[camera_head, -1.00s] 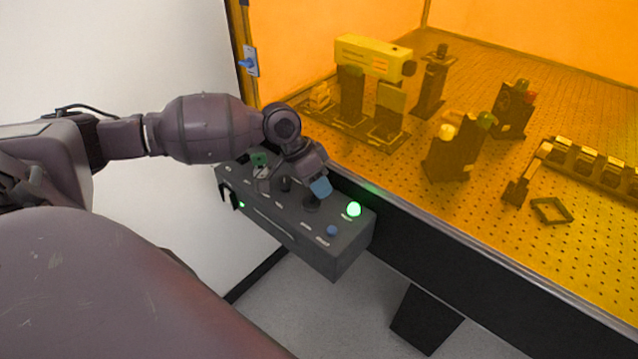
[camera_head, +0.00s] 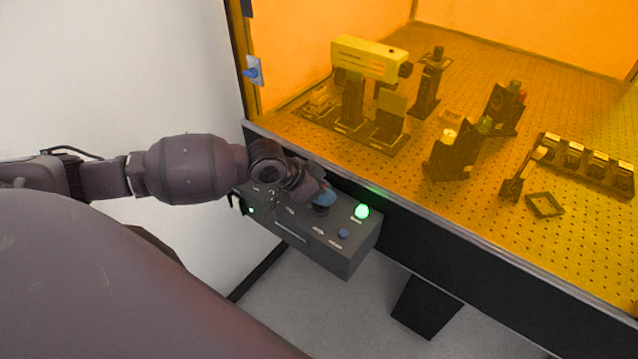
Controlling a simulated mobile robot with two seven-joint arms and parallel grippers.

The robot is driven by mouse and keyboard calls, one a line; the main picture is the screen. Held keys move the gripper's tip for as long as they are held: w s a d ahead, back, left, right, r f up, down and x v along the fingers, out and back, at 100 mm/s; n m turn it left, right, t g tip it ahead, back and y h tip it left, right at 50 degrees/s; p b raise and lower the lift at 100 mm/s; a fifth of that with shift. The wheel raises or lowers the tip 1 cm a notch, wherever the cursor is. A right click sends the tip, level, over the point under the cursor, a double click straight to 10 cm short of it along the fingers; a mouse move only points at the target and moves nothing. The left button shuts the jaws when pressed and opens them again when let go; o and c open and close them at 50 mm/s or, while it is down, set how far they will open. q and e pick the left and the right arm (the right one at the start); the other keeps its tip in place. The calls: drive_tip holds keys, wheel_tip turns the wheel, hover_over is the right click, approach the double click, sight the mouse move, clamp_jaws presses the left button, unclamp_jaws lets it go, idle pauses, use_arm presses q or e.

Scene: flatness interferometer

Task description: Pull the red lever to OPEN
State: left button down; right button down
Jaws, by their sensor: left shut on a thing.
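The grey control box (camera_head: 335,257) hangs at the front left of the bench, with a glowing green lamp (camera_head: 362,212) and a blue button (camera_head: 343,234) at its right end. My right gripper is not in view.
An orange see-through enclosure (camera_head: 320,50) stands over the perforated bench (camera_head: 480,215), close behind the box. Inside are a yellow instrument (camera_head: 368,60) and several dark optical mounts. A blue latch (camera_head: 252,72) is on its left post. The floor in front is clear.

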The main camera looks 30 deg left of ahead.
use_arm(q)
drive_tip(key=shift+s+t+p, duration=0.4)
drive_tip(key=shift+s+t, duration=0.1)
drive_tip(key=shift+t, duration=0.4)
drive_tip(key=shift+s+m+t+h, duration=0.4)
drive_tip(key=shift+m+t, duration=0.1)
drive_tip(key=shift+t, duration=0.4)
drive_tip(key=shift+s+a+f+m+t+h, duration=0.1)
drive_tip(key=shift+s+f+m+t+h, duration=0.1)
drive_tip(key=shift+t, duration=0.3)
drive_tip(key=shift+s+f+m+t+h, duration=0.1)
drive_tip(key=shift+s+t+h, duration=0.1)
drive_tip(key=shift+t, duration=0.3)
drive_tip(key=shift+s+m+t+b, duration=0.3)
drive_tip(key=shift+m+t, duration=0.1)
drive_tip(key=shift+t, duration=0.5)
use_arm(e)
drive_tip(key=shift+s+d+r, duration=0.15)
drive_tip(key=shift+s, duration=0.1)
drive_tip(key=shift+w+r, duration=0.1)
use_arm(q)
drive_tip(key=c, duration=1.1)
unclamp_jaws()
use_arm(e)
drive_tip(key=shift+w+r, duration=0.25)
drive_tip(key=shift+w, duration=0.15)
